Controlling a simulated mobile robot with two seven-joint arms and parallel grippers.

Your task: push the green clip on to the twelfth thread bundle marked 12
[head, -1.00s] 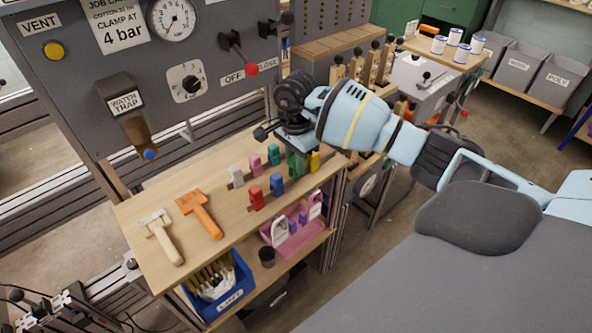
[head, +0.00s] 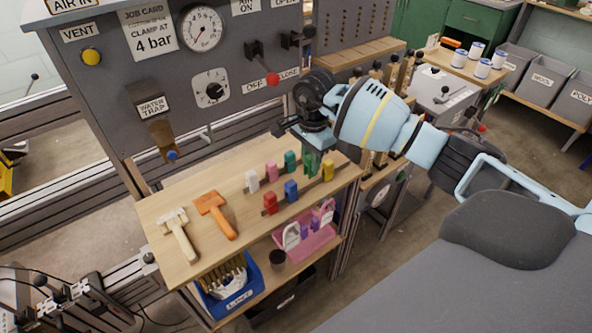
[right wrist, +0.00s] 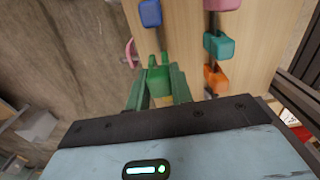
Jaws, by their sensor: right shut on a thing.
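My right gripper (head: 312,165) is over the right end of the clip rows on the wooden bench top, pointing down. It is shut on the green clip (right wrist: 158,80), which shows between the green fingers in the right wrist view. Whether the clip is clear of the bar beneath it, I cannot tell. The thread bundle marked 12 is not in view. My left gripper is not in view.
Red (head: 270,204), blue (head: 291,190), yellow (head: 328,171), white (head: 251,181), pink (head: 271,172) and teal (head: 290,161) clips stand close by. A grey panel (head: 130,75) rises behind.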

